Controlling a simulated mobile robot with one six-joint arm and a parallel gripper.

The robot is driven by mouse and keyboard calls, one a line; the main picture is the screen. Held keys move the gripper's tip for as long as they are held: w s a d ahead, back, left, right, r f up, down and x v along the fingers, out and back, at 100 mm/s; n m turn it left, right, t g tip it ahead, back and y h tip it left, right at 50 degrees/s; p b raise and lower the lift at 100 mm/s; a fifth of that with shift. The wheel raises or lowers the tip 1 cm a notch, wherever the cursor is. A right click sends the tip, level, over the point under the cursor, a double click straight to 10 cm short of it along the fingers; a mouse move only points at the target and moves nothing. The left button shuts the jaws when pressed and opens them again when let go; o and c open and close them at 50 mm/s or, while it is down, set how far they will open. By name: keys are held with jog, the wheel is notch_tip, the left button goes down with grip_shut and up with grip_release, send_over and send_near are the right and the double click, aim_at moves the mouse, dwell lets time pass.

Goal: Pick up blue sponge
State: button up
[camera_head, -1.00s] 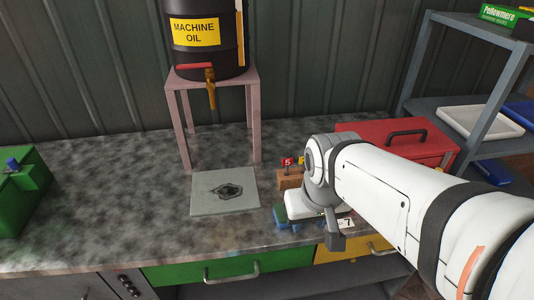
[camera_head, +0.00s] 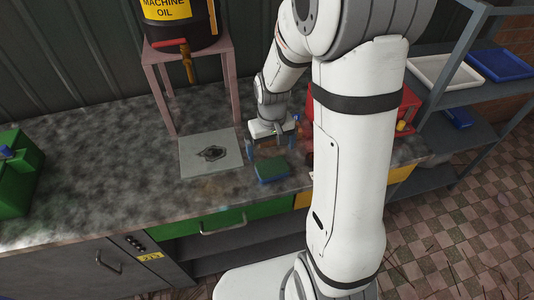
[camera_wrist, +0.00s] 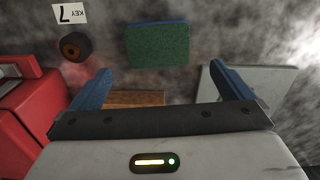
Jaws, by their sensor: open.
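The blue sponge (camera_head: 271,170) lies on the counter near its front edge, with a green top layer and a blue lower part. In the wrist view the sponge (camera_wrist: 158,46) shows its green face, with a blue strip along one edge, beyond the fingertips. My gripper (camera_head: 271,148) is open and empty, above the counter just behind the sponge. In the wrist view its two blue fingers (camera_wrist: 166,82) are spread wide, and the sponge lies roughly in line with the gap between them, apart from both.
A grey plate with a dark stain (camera_head: 212,153) lies left of the sponge. A red box (camera_wrist: 30,105) stands at the right of the counter. An oil drum (camera_head: 180,30) stands on a pink stand (camera_head: 160,95).

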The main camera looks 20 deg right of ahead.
aim_at(272, 166)
jog(key=shift+d+f+p, duration=0.15)
jog(key=shift+f+p, duration=0.6)
jog(key=shift+f, duration=3.25)
jog(key=shift+c, duration=0.4)
jog(key=c, duration=0.7)
notch_tip(272, 166, up, 10)
jog(key=shift+s+b, duration=0.1)
jog(key=shift+b, duration=0.55)
